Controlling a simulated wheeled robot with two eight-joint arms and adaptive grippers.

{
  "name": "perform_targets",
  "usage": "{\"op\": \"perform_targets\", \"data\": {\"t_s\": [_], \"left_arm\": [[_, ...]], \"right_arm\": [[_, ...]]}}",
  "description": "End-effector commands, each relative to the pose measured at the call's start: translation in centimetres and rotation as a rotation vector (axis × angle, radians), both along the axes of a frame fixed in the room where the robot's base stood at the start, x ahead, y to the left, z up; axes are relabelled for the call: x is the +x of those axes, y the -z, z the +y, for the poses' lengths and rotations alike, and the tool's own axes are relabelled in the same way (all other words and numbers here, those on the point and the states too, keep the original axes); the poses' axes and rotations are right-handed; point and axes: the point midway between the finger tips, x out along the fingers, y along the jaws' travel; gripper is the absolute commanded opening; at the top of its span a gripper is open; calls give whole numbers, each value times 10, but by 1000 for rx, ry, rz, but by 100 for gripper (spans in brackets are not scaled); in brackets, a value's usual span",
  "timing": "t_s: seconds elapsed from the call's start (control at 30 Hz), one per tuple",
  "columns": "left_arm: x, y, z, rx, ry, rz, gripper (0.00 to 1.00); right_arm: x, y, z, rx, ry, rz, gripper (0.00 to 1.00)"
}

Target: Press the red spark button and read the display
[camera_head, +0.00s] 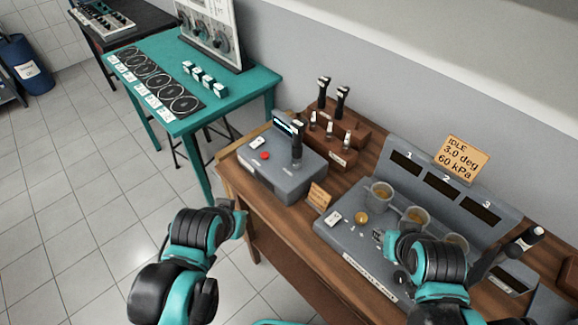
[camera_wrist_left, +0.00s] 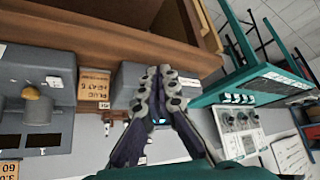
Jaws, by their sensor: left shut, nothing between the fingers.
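The red spark button (camera_head: 265,155) is on top of a grey tester box (camera_head: 280,178) near the bench's left end. A small lit display (camera_head: 284,127) is at the box's back edge, its reading too small to make out. A black-topped part (camera_head: 297,140) stands upright in the box. My left gripper (camera_head: 240,222) is shut and empty, in front of the box and apart from the button. In the left wrist view its closed fingers (camera_wrist_left: 165,76) cover part of the box (camera_wrist_left: 128,82); the button does not show there. My right gripper (camera_head: 380,238) is over the grey flow bench.
The grey flow bench (camera_head: 350,243) with several cups and dark displays fills the bench's right. Wooden racks (camera_head: 350,130) with black-topped parts stand behind the box. A small card (camera_head: 319,196) stands beside it. A teal table (camera_head: 258,78) is at the back left.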

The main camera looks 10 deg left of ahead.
Motion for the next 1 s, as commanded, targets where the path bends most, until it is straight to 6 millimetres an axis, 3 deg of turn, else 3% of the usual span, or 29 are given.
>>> {"op": "perform_targets", "data": {"t_s": [0.3, 0.4, 0.53, 0.67, 0.8, 1.0], "left_arm": [[0, 0, 0, 0, 0, 0, 0], [1, -1, 0, -2, -1, 0, 0], [14, -14, -2, -32, -10, 1, 0], [50, -40, -7, -108, -33, 0, 0], [107, -67, -11, -226, -68, -6, 0], [187, -82, -8, -389, -112, -24, 0]], "right_arm": [[0, 0, 0, 0, 0, 0, 34], [0, -1, 0, 0, 0, 0, 40], [0, -9, 0, 0, 0, 0, 40], [0, -28, 0, 0, 0, 0, 40], [0, -54, 0, 0, 0, 0, 40], [0, -85, 0, 0, 0, 0, 40]]}}
